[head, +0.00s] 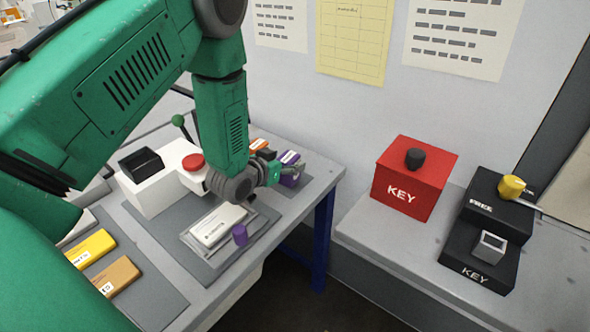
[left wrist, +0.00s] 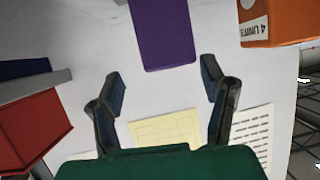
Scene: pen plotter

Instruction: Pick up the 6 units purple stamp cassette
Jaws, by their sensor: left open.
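The purple stamp cassette (head: 289,157) stands at the back right corner of the table, with a white label on its top; the label's text is too small to read. My left gripper (head: 287,172) is at the cassette and partly hides it. In the left wrist view the purple cassette (left wrist: 162,35) shows ahead, between the lines of the two spread fingers. The left gripper (left wrist: 164,84) is open, with nothing between its fingertips. My right gripper is in neither view.
An orange cassette (head: 259,145) marked "4 UNITS" (left wrist: 270,22) stands beside the purple one. A white box with a red button (head: 193,161), a tray with a white block (head: 218,225) and a small purple cylinder (head: 240,234) are nearer. A red KEY box (head: 414,178) stands right, across a gap.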

